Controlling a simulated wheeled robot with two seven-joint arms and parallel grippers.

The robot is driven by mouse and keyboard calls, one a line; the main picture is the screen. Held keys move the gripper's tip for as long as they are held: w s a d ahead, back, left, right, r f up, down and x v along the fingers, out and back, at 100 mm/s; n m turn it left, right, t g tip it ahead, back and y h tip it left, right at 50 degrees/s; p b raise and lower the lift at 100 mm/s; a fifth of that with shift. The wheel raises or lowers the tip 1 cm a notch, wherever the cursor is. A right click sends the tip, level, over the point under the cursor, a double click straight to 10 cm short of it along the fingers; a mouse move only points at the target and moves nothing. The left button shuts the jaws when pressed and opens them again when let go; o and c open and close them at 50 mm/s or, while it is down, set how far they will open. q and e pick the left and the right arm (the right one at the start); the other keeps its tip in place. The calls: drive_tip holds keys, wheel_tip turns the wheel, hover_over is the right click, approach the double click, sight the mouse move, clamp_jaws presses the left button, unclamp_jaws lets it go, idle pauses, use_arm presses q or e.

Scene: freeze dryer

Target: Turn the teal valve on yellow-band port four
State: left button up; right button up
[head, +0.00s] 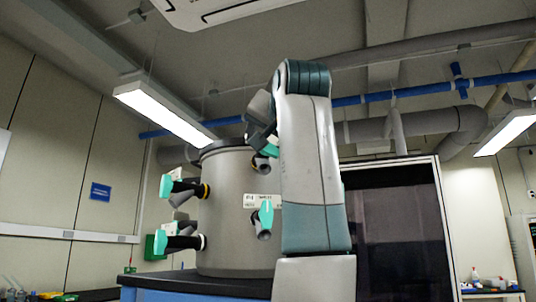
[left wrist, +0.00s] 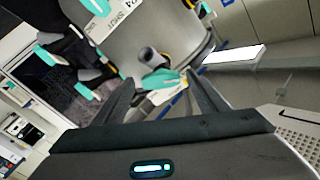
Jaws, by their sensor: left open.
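The freeze dryer's grey drum (head: 225,215) carries several ports with teal valves. A yellow band (head: 206,191) shows on the upper left port, beside its teal valve (head: 166,186). Another yellow-banded port (head: 256,163) at the upper right is partly hidden by my left arm. My left gripper (head: 262,132) is close to that port, mostly hidden behind my arm. In the left wrist view my left gripper (left wrist: 162,86) is open. A teal valve (left wrist: 168,78) lies between its fingers; contact cannot be told. The port numbers are too small to read surely.
Other teal valves stick out at the lower left (head: 178,243) and front (head: 266,213) of the drum. The drum stands on a blue-sided bench (head: 190,292). A dark-panelled cabinet (head: 400,225) stands at the right. Blue pipes (head: 385,97) run overhead.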

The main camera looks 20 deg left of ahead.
drive_tip(key=shift+w+a+r, duration=0.1)
drive_tip(key=shift+w+r, duration=0.1)
drive_tip(key=shift+r, duration=0.05)
use_arm(q)
drive_tip(key=shift+r, duration=0.1)
drive_tip(key=c, duration=1)
drive_tip(key=shift+c, duration=0.2)
